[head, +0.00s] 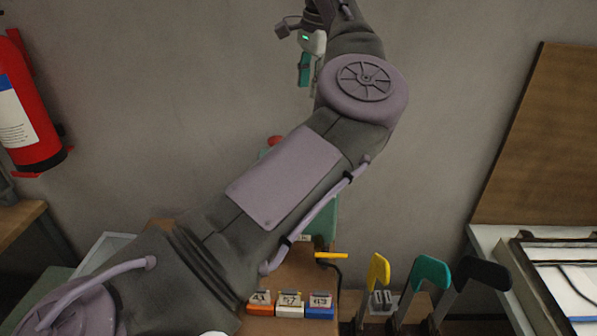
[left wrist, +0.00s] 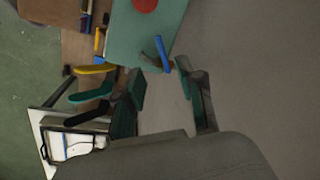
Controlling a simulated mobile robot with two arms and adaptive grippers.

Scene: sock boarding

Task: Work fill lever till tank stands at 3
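Yellow (head: 378,270), teal (head: 430,273) and black (head: 482,271) lever handles stand in a row at the lower right of the head view. In the left wrist view the yellow (left wrist: 95,69), teal (left wrist: 92,97) and black (left wrist: 88,116) handles lie left of my gripper. Which one is the fill lever I cannot tell. A teal housing (left wrist: 140,38) with a red knob (left wrist: 145,4) and a blue bar (left wrist: 162,54) is ahead; my arm hides most of it in the head view. No tank level is readable. My left gripper (left wrist: 162,85) is open and empty, raised (head: 305,66).
Orange (head: 261,309), white (head: 289,311) and blue (head: 320,312) blocks with small plates sit before the levers. A thin yellow bar (head: 331,255) sticks out above them. A framed tray (head: 545,285) lies at right, a fire extinguisher (head: 25,110) hangs at left.

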